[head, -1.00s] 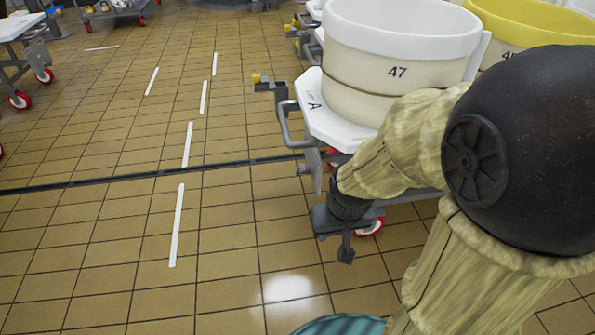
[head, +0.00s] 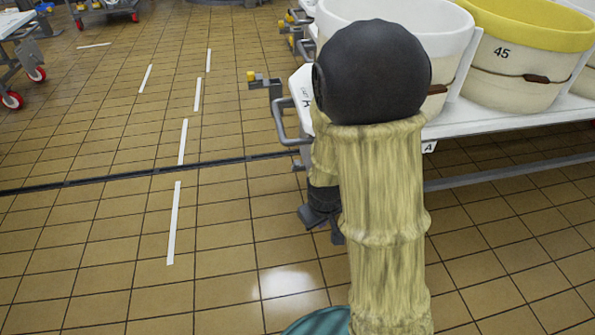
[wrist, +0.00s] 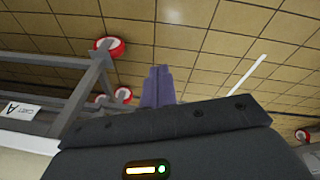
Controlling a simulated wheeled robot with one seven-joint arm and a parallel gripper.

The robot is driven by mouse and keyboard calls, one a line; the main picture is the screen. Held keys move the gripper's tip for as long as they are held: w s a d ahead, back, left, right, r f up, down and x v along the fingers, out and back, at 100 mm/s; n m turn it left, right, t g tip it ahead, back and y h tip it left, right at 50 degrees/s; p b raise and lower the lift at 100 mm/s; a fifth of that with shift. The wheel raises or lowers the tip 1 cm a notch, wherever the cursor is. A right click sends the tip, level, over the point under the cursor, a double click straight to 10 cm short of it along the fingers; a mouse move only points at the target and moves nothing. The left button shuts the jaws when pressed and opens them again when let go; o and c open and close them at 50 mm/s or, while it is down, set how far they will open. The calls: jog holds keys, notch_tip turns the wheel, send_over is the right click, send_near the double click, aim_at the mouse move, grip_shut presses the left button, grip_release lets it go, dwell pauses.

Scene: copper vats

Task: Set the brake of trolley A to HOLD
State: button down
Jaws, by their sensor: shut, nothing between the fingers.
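Trolley A (head: 480,126) stands right of centre in the head view, with a white top, a grey end handle (head: 281,122) and an "A" label (head: 429,147). A grey bracket with a yellow knob (head: 252,76) sticks out at its left end; I cannot tell whether this is the brake. No HOLD marking is readable. My gripper (head: 336,236) is low beside the trolley's near left corner, partly hidden by my arm. In the wrist view my gripper's fingers (wrist: 158,87) are shut and empty over floor, apart from the trolley's grey frame (wrist: 75,95) and red wheel (wrist: 108,48).
A white tub (head: 455,55) and a yellow-rimmed tub (head: 515,75) stand on the trolley. Another trolley with red wheels (head: 12,100) is at the far left. The tiled floor (head: 100,235) left of my arm is clear, with white dashes and a dark drain strip (head: 110,178).

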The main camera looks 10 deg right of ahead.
jog(key=w+d+f+n+t+h+p, duration=0.3)
jog(key=w+d+f+n+t+h, duration=0.15)
jog(key=w+f+n, duration=0.7)
jog(key=w+a+f+n+t+y+p, duration=0.1)
jog(key=w+a+n+t, duration=0.5)
jog(key=n, duration=1.2)
jog(key=shift+w+a+y+p, duration=0.25)
jog(key=shift+w+y+p, duration=0.2)
jog(key=shift+y, duration=0.7)
jog(key=shift+f, duration=0.1)
